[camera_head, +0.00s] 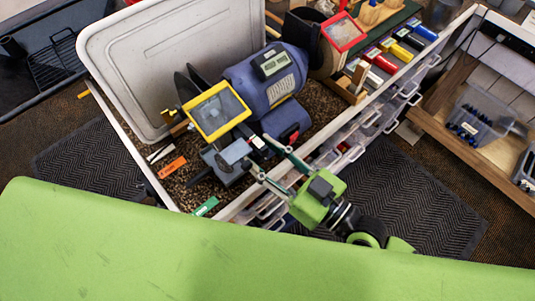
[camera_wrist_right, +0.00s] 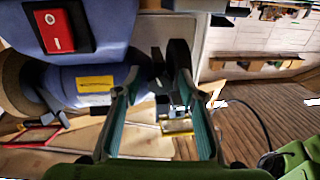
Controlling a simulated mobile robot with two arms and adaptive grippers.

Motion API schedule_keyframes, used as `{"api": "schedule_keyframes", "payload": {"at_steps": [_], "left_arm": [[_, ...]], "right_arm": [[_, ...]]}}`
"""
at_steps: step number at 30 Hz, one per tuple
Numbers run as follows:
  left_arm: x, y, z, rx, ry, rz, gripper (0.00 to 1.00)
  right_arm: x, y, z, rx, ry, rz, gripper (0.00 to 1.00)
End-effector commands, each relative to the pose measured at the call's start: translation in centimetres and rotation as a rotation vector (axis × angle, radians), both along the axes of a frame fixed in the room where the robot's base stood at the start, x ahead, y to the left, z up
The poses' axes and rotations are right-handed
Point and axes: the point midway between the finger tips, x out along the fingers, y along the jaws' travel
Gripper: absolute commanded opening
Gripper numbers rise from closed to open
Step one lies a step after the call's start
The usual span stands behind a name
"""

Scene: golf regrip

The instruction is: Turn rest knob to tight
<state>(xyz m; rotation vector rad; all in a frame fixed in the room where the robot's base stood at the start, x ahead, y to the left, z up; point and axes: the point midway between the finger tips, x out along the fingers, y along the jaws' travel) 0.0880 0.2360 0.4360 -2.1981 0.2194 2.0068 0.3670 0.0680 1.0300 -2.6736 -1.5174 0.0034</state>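A blue bench grinder (camera_head: 268,77) stands on a brown speckled bench; its blue body also shows in the right wrist view (camera_wrist_right: 75,85). A grey rest (camera_head: 226,157) sits in front of the wheel, below a yellow-framed shield (camera_head: 218,111). I cannot pick out the rest knob clearly; a small dark part lies near the fingertips. My right gripper (camera_head: 265,157) is beside the rest, to its right, fingers apart and pointing at it. In the right wrist view the gripper (camera_wrist_right: 159,75) is open, with nothing clearly held between the fingers. My left gripper is not in view.
A red-framed shield (camera_head: 343,32) covers the grinder's other side. A red switch (camera_wrist_right: 55,32) is on its front. An orange tag (camera_head: 172,167) and a green tag (camera_head: 206,206) lie by the rest. Clear drawers (camera_head: 362,125) line the bench front. Colored boxes (camera_head: 381,61) stand at the right.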

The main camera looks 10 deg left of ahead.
Motion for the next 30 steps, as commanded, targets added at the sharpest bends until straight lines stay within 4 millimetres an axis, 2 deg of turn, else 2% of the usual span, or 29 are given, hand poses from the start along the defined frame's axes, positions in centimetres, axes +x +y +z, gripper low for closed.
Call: {"api": "schedule_keyframes", "payload": {"at_steps": [8,24,30], "left_arm": [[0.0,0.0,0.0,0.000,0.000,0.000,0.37],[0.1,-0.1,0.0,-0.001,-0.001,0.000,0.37],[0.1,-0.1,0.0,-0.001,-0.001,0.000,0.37]], "right_arm": [[-0.4,-0.6,-0.2,-0.004,0.000,0.001,0.37],[-5.0,-8.4,-0.5,-0.005,0.003,0.000,0.37],[-6.0,-10.0,-0.4,-0.002,0.001,0.000,0.37]]}}
